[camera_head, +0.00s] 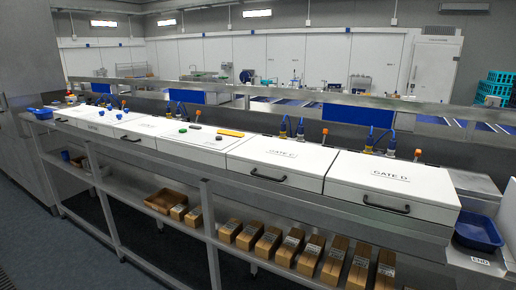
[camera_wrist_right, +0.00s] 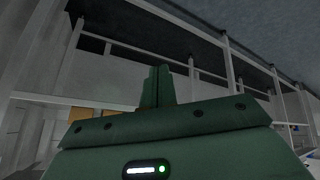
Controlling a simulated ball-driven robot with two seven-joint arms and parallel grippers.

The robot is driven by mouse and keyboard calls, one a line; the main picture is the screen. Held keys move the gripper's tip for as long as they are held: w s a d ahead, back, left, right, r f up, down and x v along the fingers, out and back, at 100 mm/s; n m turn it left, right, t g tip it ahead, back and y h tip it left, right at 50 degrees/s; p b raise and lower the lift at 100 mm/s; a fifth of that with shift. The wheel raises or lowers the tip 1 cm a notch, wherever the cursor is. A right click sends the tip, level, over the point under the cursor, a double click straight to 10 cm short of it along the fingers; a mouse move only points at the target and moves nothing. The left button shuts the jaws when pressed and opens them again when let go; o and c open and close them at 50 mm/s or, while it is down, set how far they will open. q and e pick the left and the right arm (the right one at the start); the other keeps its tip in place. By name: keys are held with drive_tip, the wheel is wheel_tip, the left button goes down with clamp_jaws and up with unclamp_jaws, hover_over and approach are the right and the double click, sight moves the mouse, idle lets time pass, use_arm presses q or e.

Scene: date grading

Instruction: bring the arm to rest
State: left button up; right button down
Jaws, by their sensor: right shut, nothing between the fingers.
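My right gripper (camera_wrist_right: 157,80) shows in the right wrist view as a dark green body with two fingers pressed together. It is shut and empty, and nothing touches its fingertips. Pale posts and rails of a frame stand behind it, apart from it. Neither gripper nor arm shows in the head view. My left gripper is in no view.
A long steel bench carries white lidded boxes, including Gate C (camera_head: 275,162) and Gate D (camera_head: 394,186). A blue tray (camera_head: 478,232) sits at the right end. Cardboard cartons (camera_head: 334,262) line the lower shelf. The floor (camera_head: 40,245) at front left is clear.

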drive_tip(key=s+a+f+g+b, duration=0.1)
drive_tip(key=s+f+g+b, duration=0.1)
drive_tip(key=s+f, duration=0.5)
drive_tip(key=s+a+f+g+b, duration=0.1)
drive_tip(key=s+f+b, duration=0.4)
drive_tip(key=s, duration=1.1)
drive_tip(key=s+a+f+n+g+b, duration=0.1)
drive_tip(key=s+f+g+b, duration=0.2)
drive_tip(key=s+f, duration=0.7)
drive_tip(key=shift+s+f+y, duration=0.15)
drive_tip(key=shift+s+y, duration=0.15)
drive_tip(key=shift+s, duration=0.85)
